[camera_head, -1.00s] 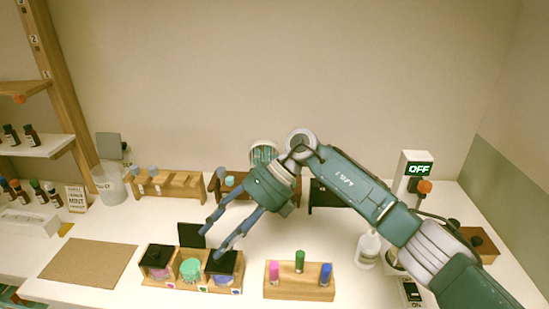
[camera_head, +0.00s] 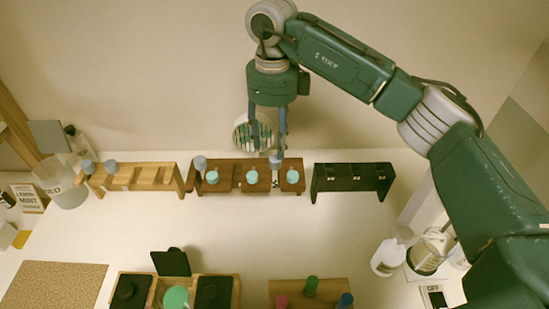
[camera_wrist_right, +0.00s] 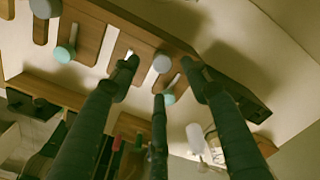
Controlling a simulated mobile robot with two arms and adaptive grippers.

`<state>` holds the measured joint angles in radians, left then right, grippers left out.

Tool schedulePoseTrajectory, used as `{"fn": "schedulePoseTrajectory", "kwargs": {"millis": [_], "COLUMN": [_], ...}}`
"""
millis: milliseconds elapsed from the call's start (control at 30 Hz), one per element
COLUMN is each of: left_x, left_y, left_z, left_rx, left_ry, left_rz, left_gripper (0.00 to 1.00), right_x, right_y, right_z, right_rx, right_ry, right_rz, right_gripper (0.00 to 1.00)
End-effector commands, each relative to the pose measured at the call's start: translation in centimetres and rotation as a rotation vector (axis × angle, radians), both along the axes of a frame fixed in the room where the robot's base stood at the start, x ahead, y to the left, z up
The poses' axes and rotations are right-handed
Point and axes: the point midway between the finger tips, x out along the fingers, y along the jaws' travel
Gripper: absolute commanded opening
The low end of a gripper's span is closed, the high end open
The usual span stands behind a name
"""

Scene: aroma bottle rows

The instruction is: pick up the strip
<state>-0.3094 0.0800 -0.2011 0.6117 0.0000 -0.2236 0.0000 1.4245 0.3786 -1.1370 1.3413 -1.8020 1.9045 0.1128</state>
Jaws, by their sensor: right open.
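My right gripper (camera_head: 267,152) points down over the dark brown rack (camera_head: 232,184), open and empty. The rack holds several teal knobs and two grey-topped pieces; a grey-topped piece (camera_head: 275,160) stands at the gripper's right fingertip. In the right wrist view, the gripper's (camera_wrist_right: 160,76) fingers spread around a grey knob (camera_wrist_right: 162,62) with a pale strip (camera_wrist_right: 150,78) beside it, apparently untouched. I cannot tell whether the strip joins the knob. Another grey knob (camera_wrist_right: 45,8) is at the upper left. My left gripper is out of view.
A round striped holder (camera_head: 241,134) stands behind the gripper. A light wooden rack (camera_head: 140,178) is left, a black rack (camera_head: 352,177) right. The middle counter is clear.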

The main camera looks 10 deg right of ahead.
Motion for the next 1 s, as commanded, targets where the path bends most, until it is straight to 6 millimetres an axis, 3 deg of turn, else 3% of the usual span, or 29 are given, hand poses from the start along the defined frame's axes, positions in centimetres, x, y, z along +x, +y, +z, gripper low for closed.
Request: {"fn": "schedulePoseTrajectory", "kwargs": {"millis": [167,367,533,767,1000], "left_x": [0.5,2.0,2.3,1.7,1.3], "left_y": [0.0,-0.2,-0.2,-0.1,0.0], "left_z": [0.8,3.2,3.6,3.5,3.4], "left_rx": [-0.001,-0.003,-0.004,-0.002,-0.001], "left_ry": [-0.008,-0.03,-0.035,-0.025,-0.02], "left_rz": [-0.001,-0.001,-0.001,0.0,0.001], "left_gripper": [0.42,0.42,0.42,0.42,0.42], "right_x": [-0.1,-0.4,-0.3,-0.2,-0.2], "right_y": [-0.1,-0.5,-0.4,-0.4,-0.4], "right_z": [-1.2,-3.8,-5.8,-6.1,-6.1], "right_rx": [0.0,0.0,0.001,0.001,0.001], "right_ry": [0.001,0.006,0.001,0.0,0.0], "right_rz": [0.0,0.0,0.001,0.001,0.001], "right_gripper": [0.46,0.46,0.46,0.46,0.07]}}
